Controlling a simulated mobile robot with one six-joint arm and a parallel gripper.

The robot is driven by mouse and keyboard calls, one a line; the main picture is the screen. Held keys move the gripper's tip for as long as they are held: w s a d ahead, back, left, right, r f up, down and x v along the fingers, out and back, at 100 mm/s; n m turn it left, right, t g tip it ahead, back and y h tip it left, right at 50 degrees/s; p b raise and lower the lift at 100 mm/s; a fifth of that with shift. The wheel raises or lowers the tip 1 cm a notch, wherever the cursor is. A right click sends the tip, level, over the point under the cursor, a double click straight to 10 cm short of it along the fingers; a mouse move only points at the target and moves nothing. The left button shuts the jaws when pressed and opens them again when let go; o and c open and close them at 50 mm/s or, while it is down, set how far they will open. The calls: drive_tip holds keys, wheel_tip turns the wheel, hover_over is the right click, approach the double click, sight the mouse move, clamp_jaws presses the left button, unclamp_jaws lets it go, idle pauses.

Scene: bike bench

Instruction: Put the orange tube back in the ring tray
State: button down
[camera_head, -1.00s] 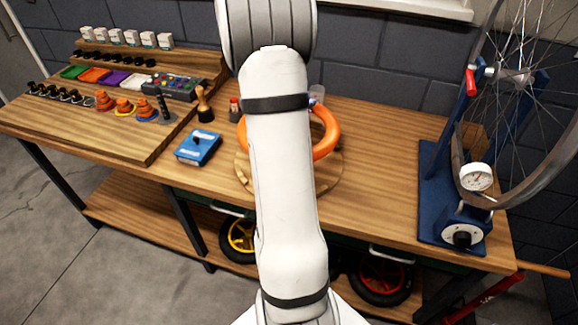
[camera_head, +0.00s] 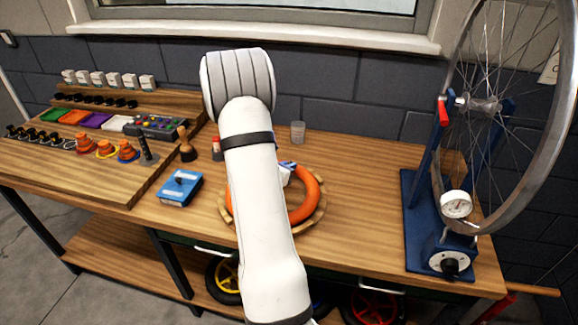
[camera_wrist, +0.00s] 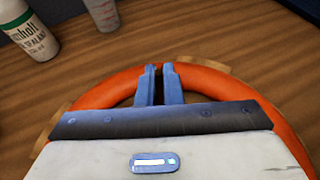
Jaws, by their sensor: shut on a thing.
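The orange tube (camera_head: 311,196) is a thick ring at the middle of the bench. The ring tray (camera_head: 319,216) is a round wooden tray, and its rim shows just outside the tube in the head view. The tube looks roughly centred in the tray and low, but I cannot tell if it rests on the bottom. My gripper (camera_wrist: 160,72) is shut on the far side of the tube in the wrist view, where the tube (camera_wrist: 102,90) runs out on both sides. Bits of the tray rim (camera_wrist: 208,64) show beyond it. My arm hides the tube's left part in the head view.
A clear cup (camera_head: 298,132) stands behind the tray, and a white-and-green bottle (camera_wrist: 28,30) is to its left in the wrist view. A blue box (camera_head: 180,188) lies left of the tray. The wheel stand (camera_head: 425,220) is at the right, with bare bench between.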

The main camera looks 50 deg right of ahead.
drive_tip(key=c, duration=1.6)
unclamp_jaws()
drive_tip(key=shift+a, duration=0.1)
drive_tip(key=s+a+r+m+y, duration=0.4)
drive_tip(key=a+m, duration=0.2)
drive_tip(key=a, duration=0.8)
drive_tip(key=s+a+r+m+t+y, duration=0.1)
drive_tip(key=s+a+r+m+y, duration=0.4)
drive_tip(key=a, duration=0.9)
drive_tip(key=s+a+r+m+y+b, duration=0.1)
drive_tip(key=s+a+r+m+y, duration=0.3)
drive_tip(key=a+m, duration=0.4)
drive_tip(key=shift+s+a+r+t, duration=0.1)
drive_tip(key=shift+a+r, duration=0.15)
drive_tip(key=shift+a, duration=0.85)
drive_tip(key=shift+s+a+r+t, duration=0.1)
drive_tip(key=shift+a+r, duration=0.15)
drive_tip(key=shift+a, duration=0.8)
drive_tip(key=shift+a+r+t, duration=0.1)
drive_tip(key=shift+a+r, duration=0.15)
drive_tip(key=shift+a, duration=0.85)
